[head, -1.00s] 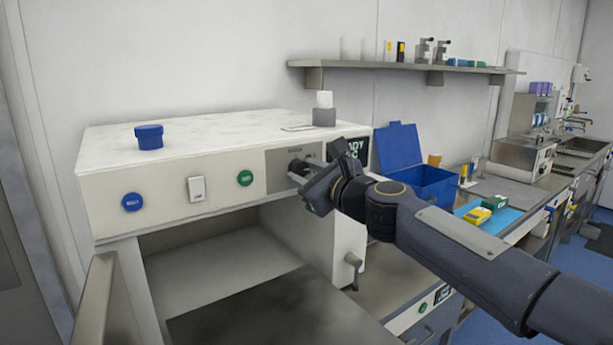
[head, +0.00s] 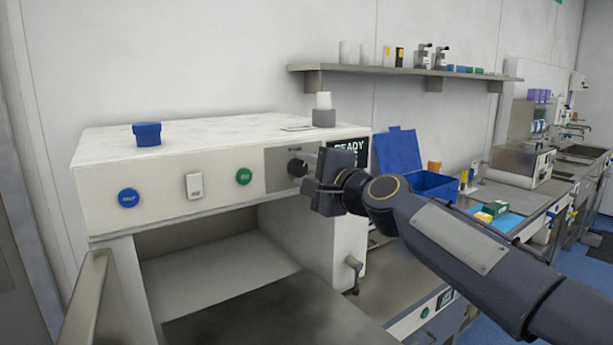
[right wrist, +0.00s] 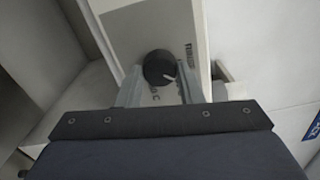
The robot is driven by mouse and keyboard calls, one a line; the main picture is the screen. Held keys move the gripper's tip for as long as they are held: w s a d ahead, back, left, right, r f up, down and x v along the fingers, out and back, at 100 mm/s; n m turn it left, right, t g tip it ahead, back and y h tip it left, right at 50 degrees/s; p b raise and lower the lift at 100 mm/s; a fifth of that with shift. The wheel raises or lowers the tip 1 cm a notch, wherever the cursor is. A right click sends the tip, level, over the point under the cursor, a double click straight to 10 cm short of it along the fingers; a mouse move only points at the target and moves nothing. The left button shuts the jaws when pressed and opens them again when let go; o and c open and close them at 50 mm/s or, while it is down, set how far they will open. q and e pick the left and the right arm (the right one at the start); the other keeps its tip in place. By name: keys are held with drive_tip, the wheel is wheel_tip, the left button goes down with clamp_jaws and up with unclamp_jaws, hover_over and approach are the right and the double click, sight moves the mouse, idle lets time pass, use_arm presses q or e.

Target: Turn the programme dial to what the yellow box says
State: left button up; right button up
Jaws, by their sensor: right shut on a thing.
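The programme dial (head: 297,167) is a round black knob on the grey panel at the right of the white machine's front. In the right wrist view the dial (right wrist: 158,66) shows a white pointer mark towards its lower right. My right gripper (head: 308,172) is shut on the dial, one finger on each side of it. A small yellow box (head: 483,217) lies on a blue mat to the right; its writing is too small to read. A dark display (head: 347,151) beside the dial reads "READY" above a partly hidden line. My left gripper is out of view.
The machine front also has a blue button (head: 128,198), a white switch (head: 194,187) and a green button (head: 244,176). A blue lidded bin (head: 434,187) and a green box (head: 495,208) are to the right. A metal shelf (head: 400,69) runs above.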

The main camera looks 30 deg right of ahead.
drive_tip(key=n+b, duration=0.1)
drive_tip(key=n, duration=0.3)
drive_tip(key=shift+f, duration=0.1)
drive_tip(key=shift+n+b, duration=0.85)
drive_tip(key=shift+n, duration=1.25)
drive_tip(key=o, duration=1)
drive_tip(key=shift+c, duration=0.2)
drive_tip(key=shift+s, duration=0.1)
drive_tip(key=s+b, duration=0.1)
drive_tip(key=s, duration=0.6)
drive_tip(key=shift+s+d, duration=0.25)
drive_tip(key=shift+s, duration=0.05)
